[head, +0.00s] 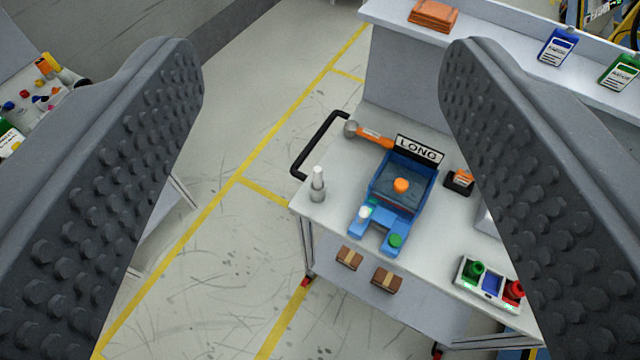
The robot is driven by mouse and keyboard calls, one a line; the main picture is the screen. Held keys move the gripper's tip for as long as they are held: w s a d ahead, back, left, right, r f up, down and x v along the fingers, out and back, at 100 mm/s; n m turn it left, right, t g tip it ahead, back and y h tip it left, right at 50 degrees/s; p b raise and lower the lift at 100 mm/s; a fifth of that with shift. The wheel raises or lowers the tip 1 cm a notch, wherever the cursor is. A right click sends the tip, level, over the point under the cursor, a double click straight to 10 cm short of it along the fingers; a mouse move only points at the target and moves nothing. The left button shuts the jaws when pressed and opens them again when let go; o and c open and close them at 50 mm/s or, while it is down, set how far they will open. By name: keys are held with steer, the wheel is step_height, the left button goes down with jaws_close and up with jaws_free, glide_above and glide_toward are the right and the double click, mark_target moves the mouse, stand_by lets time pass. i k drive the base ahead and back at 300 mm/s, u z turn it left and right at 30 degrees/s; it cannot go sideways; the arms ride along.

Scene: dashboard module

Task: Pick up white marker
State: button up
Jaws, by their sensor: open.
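My gripper (322,60) is open and empty, its two dark studded fingers wide apart on the left and right of the head view. Between and beyond them is a white-topped cart. A slim upright white and grey object (318,185) stands at the cart's left corner; it may be the white marker, but it is too small to tell. A small white round piece (363,212) sits at the front left of a blue fixture (402,178), which also has an orange knob (401,185) and a green cap (395,240). The gripper touches none of them.
The cart (440,255) has a black handle (318,145), a hammer (370,134), a LONG sign (418,149), and a tray with green and red pieces (490,284). Brown boxes (387,281) lie below.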

mark_target(317, 171)
steer(key=z, duration=0.6)
steer(key=k, duration=0.6)
steer(key=z, duration=0.25)
steer(key=i, duration=1)
